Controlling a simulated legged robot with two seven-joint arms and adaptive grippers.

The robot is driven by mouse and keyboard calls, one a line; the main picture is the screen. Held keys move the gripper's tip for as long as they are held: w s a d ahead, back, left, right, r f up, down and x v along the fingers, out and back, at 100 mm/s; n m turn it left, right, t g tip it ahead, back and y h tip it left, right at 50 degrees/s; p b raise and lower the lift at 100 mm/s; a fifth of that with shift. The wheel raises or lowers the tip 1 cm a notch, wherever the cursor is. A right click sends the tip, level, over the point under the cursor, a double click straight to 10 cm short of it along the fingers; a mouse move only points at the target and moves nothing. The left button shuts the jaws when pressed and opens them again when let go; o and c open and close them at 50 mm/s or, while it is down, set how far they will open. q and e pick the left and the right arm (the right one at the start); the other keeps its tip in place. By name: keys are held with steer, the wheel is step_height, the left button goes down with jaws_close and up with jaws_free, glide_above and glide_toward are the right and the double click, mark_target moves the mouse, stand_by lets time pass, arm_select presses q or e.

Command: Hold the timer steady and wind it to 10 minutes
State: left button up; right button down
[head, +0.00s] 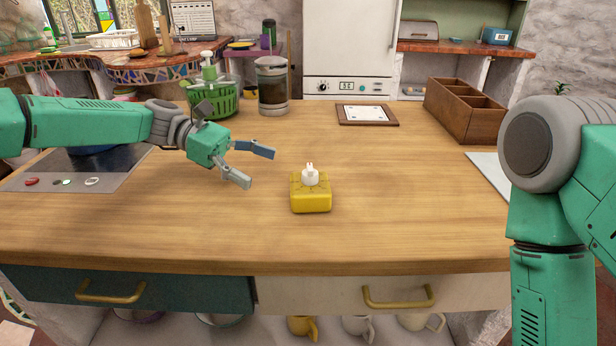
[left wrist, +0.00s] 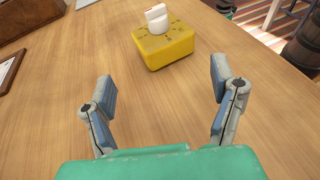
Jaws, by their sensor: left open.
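The timer (head: 311,200) is a yellow block with a white knob (head: 310,175) on top. It stands upright on the wooden counter, near the middle. In the left wrist view the timer (left wrist: 165,48) and its knob (left wrist: 158,19) show beyond the fingertips. My left gripper (head: 254,166) is open and empty, to the left of the timer and apart from it. In the left wrist view its two fingers (left wrist: 163,88) are spread wide with bare counter between them. My right arm comes in at the right edge of the head view, but its gripper is out of view.
A cooktop (head: 75,172) is at the left. A green basket (head: 212,101), a glass jar (head: 272,86), a framed board (head: 367,114) and a wooden compartment box (head: 466,112) stand along the back. A pale flat board (head: 490,170) lies at the right. The counter around the timer is clear.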

mark_target(304, 188)
arm_select(q)
steer(key=b+x, duration=0.3)
steer(key=x, duration=0.2)
steer(key=shift+s+f, duration=0.15)
steer(key=shift+f, duration=0.1)
steer(key=shift+s+d, duration=0.2)
steer(key=shift+d, duration=0.25)
steer(key=shift+s+d+p, duration=0.1)
steer(key=shift+d+p, duration=0.25)
steer(key=shift+p, duration=0.2)
steer(key=shift+x, duration=1)
steer(key=shift+s+d+f+p, duration=0.1)
steer(key=shift+d+f+p, duration=0.15)
steer(key=shift+d, duration=0.4)
steer(key=shift+a, duration=0.3)
steer(key=c, duration=0.4)
steer(key=shift+a+r, duration=0.1)
steer(key=shift+a, duration=0.05)
steer(key=shift+c, duration=0.6)
